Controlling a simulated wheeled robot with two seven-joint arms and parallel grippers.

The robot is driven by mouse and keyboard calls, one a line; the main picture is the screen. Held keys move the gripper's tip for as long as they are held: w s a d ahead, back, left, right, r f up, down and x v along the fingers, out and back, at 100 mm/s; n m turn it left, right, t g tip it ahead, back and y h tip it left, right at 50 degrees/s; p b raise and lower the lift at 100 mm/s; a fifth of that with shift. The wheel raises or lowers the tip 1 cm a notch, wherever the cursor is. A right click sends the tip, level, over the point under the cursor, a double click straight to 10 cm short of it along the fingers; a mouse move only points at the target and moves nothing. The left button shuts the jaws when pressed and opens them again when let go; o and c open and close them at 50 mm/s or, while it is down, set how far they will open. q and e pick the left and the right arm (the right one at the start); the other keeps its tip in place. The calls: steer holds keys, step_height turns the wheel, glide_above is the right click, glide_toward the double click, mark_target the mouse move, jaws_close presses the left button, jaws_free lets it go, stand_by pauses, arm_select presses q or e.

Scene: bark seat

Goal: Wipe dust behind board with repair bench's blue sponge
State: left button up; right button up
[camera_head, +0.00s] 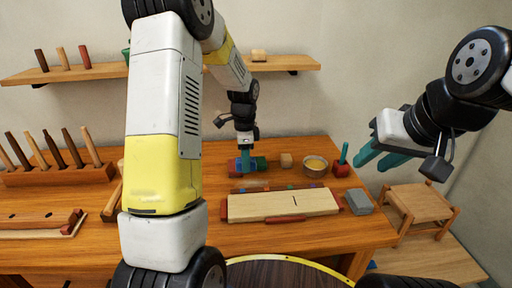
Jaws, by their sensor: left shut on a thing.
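A pale wooden board (283,204) lies on the workbench (300,238), with red pieces at its edges. Behind it is a narrow strip with a faint whitish dust patch (262,184) and small coloured bits. My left gripper (246,163) reaches down behind the board and is shut on a small blue thing, which looks like the blue sponge (236,167); the teal fingers partly hide it. Whether it touches the bench is unclear. My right gripper (376,157) is open and empty, in the air at the right, above a stool.
My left arm hides the bench's middle left.

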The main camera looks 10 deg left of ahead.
mark_target(247, 183)
arm_select(q)
steer(key=shift+f, duration=2.8)
steer(key=shift+f, duration=0.6)
steer(key=shift+w+d+r, duration=0.1)
steer(key=shift+w+d, duration=0.15)
steer(key=shift+d, duration=0.55)
steer(key=shift+w+d, duration=0.2)
steer(key=shift+d, duration=0.6)
steer(key=shift+w+d+r, duration=0.1)
steer(key=shift+w+d, duration=0.15)
steer(key=shift+d, duration=0.55)
steer(key=shift+s+a+f, duration=0.1)
steer(key=shift+s+a, duration=0.15)
steer(key=shift+a, duration=0.55)
steer(key=shift+s+a+f, duration=0.1)
steer(key=shift+s+a, duration=0.1)
steer(key=shift+a, duration=0.6)
steer(key=shift+s+a+f, duration=0.1)
steer(key=shift+s+a, duration=0.15)
steer(key=shift+a, duration=0.55)
steer(key=shift+d, duration=0.1)
